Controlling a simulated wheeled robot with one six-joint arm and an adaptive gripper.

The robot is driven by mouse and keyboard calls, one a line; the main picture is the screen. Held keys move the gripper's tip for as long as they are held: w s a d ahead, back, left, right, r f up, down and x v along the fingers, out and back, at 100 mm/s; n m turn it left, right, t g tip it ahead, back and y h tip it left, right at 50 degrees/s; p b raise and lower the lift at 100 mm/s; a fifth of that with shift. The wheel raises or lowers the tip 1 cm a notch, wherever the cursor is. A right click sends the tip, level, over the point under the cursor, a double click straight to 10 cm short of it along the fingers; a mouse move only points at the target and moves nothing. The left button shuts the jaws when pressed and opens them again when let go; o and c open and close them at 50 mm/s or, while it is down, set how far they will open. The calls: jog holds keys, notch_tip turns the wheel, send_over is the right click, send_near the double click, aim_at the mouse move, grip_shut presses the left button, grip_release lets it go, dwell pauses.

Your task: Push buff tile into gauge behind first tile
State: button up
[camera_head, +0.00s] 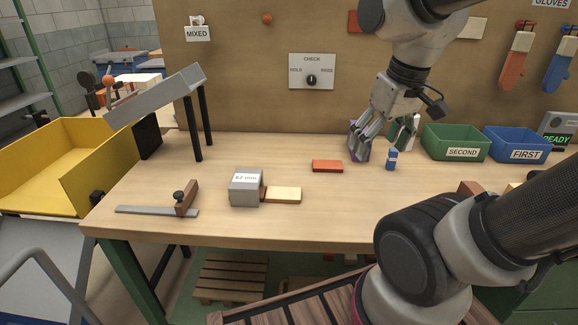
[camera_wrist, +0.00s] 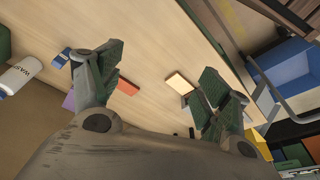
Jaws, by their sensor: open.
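The buff tile (camera_head: 283,195) lies flat on the bench at the right of the grey gauge block (camera_head: 246,189), whose label seems to read 62 mm. A reddish-brown piece (camera_head: 263,194) shows between them at the gauge's mouth; whether it touches the buff tile is unclear. My gripper (camera_head: 364,143) is open and empty at the back right, above the bench and well apart from the buff tile. In the wrist view the buff tile (camera_wrist: 179,83) shows beyond the spread fingers (camera_wrist: 155,88). The gauge is mostly hidden there by a finger.
An orange-red tile (camera_head: 327,166) lies between my gripper and the gauge. Green (camera_head: 484,142) and blue (camera_head: 546,145) bins stand at right. A brown-and-metal tool (camera_head: 185,201) lies left; the front middle is clear.

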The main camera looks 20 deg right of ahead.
aim_at(289, 193)
jog(key=w+a+f+n+g, duration=0.1)
jog(key=w+a+f+n, duration=0.2)
jog(key=w+f, duration=0.2)
jog(key=w+a+f+n+g, duration=0.1)
jog(key=w+a+f+n, duration=0.2)
jog(key=w+a+f, duration=0.1)
jog(key=w+a+f+n+g, duration=0.1)
jog(key=w+a+f+n, duration=0.1)
jog(key=w+a+f, duration=0.2)
jog(key=shift+w+f+n+g+h, duration=0.3)
jog(key=shift+w+f+n+g, duration=0.1)
jog(key=shift+w+f, duration=0.75)
jog(key=w+n, duration=0.1)
jog(key=w, duration=0.1)
jog(key=w+a+n+t, duration=0.1)
jog(key=shift+w+r+n, duration=0.15)
jog(key=shift+r+n, duration=0.15)
jog(key=shift+r, duration=0.1)
jog(key=shift+w+a+f+n, duration=0.1)
jog(key=shift+w+n, duration=0.05)
jog(key=shift+n, duration=0.15)
jog(key=shift+f, duration=0.1)
notch_tip(289, 193, down, 8)
jog(key=shift+r, duration=0.25)
jog(key=shift+n, duration=0.3)
jog(key=c, duration=1.2)
